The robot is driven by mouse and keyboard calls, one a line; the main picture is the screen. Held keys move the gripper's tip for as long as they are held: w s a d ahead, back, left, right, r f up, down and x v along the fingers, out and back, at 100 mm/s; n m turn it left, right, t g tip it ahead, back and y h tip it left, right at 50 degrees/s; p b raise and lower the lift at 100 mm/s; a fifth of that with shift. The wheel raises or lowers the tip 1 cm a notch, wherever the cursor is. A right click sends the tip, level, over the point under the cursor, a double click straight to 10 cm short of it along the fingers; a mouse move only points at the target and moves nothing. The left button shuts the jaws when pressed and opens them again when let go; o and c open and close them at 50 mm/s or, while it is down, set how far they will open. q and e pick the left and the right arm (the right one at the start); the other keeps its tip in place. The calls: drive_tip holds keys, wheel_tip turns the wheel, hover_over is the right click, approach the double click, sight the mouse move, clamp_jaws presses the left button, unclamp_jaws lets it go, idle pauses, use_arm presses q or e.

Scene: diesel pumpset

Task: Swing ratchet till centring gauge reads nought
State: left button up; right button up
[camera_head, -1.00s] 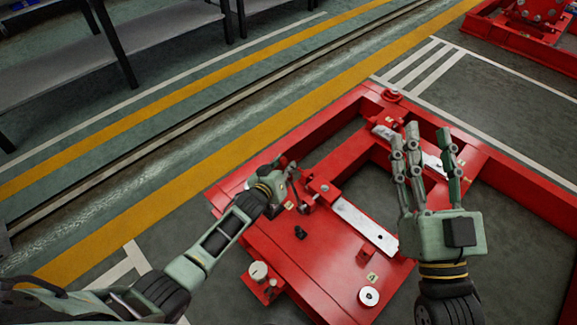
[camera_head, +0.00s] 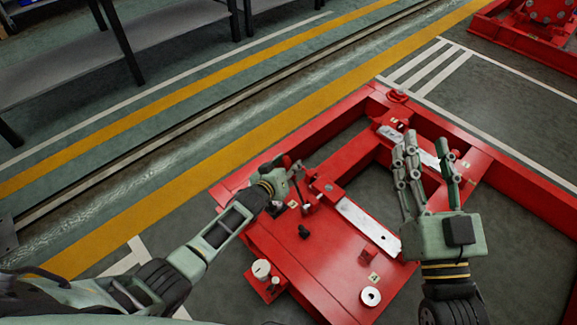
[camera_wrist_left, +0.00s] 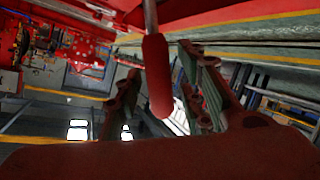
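My left gripper (camera_head: 288,178) is at the left side of the red frame's plate, by a small lever with a red grip (camera_head: 284,160). In the left wrist view the red handle (camera_wrist_left: 157,75) on a metal rod stands between the spread fingers (camera_wrist_left: 165,95); gaps show on both sides, and I see no clear contact. My right gripper (camera_head: 428,165) is open and empty above the right part of the frame. A white round disc (camera_head: 371,296) and a white-topped cylinder (camera_head: 261,269) are on the near part; I cannot tell which is the gauge, and no reading is legible.
The red frame (camera_head: 300,265) lies on the dark floor, with a pale metal bar (camera_head: 366,226) and a black knob (camera_head: 304,232) on its plate. Grey benches (camera_head: 60,70) stand at upper left. Another red base (camera_head: 530,35) is at upper right. The yellow-striped floor between is clear.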

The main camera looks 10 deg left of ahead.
idle(0.3)
use_arm(q)
drive_tip(key=v, duration=1.2)
